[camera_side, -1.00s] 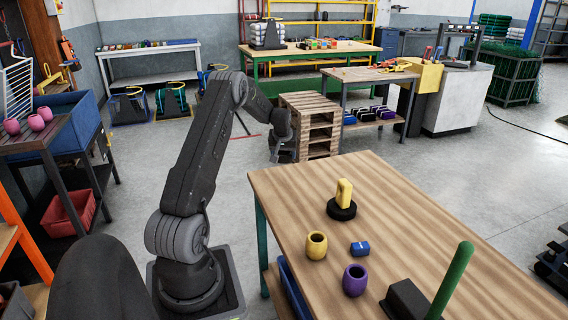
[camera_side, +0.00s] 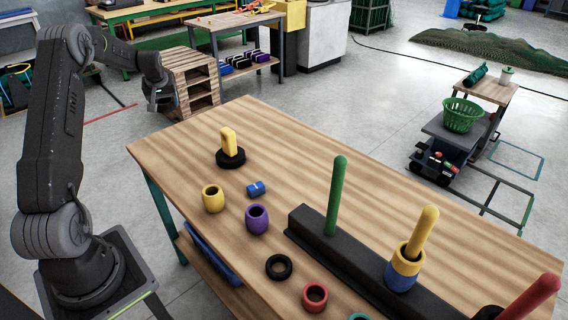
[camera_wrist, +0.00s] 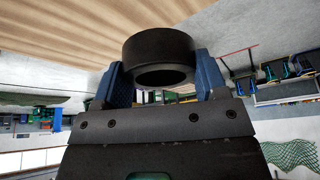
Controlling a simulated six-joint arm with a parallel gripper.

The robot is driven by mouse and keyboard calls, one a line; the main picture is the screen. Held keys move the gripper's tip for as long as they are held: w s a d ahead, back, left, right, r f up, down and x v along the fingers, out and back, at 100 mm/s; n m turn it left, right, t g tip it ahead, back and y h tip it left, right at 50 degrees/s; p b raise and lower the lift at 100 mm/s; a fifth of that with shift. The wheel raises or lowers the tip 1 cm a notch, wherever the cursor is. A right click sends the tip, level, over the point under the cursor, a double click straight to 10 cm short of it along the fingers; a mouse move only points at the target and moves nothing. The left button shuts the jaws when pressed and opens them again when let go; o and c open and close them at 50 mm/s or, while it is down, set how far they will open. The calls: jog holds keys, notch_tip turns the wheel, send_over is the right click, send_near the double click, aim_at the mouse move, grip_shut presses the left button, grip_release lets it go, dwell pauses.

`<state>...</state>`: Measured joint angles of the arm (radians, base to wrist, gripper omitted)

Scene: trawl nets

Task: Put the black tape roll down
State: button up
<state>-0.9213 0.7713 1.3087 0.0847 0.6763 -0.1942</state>
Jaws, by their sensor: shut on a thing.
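The black tape roll (camera_wrist: 160,47) is held between the two blue fingers of my gripper (camera_wrist: 163,75) in the wrist view, its hollow middle partly showing. In the side view my gripper (camera_side: 160,98) hangs at the end of my arm, off the far left end of the wooden table (camera_side: 185,145), in front of the pallet stack. The roll is too dark and small to make out there.
A dark base with upright pegs (camera_side: 336,195) stands right. The far table edge is clear.

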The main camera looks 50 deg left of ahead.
jog(key=w+d+m+t+h, duration=0.1)
jog(key=w+d+m, duration=0.4)
jog(key=w+d, duration=1)
jog(key=m+t+h, duration=0.1)
jog(key=m+h, duration=0.1)
jog(key=m, duration=0.2)
send_over(287, 162)
jog(key=s, duration=0.2)
jog(key=f, duration=1.1)
jog(key=shift+w+d, duration=0.1)
jog(key=shift+w, duration=0.15)
jog(key=shift+f, duration=2)
jog(key=shift+f, duration=0.15)
jog(key=o, duration=0.9)
jog(key=shift+o, duration=0.2)
